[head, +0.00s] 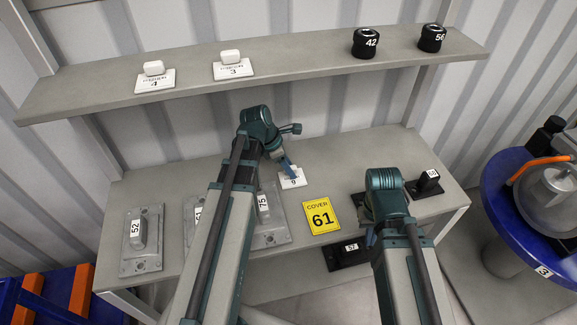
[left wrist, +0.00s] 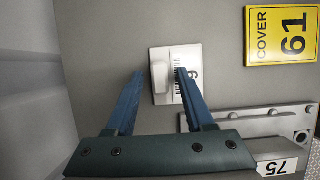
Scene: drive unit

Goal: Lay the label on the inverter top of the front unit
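A white label plate (head: 292,178) with a raised white knob lies on the grey table, near its back. It also shows in the left wrist view (left wrist: 161,98), its printed number partly covered by a finger. My left gripper (left wrist: 160,73) is open, its blue fingers on either side of the knob; whether they touch it cannot be told. The left gripper also shows in the head view (head: 288,162). My right gripper (head: 371,237) hangs over the right of the table, mostly hidden by its wrist. Which thing is the front unit's inverter top cannot be told.
A yellow COVER 61 plate (head: 321,216) lies right of the label. Grey blocks marked 52 (head: 138,232) and 75 (head: 264,208) stand on the table. The shelf (head: 300,78) above holds two white labels and two black knobs. A blue round stand (head: 500,212) is at right.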

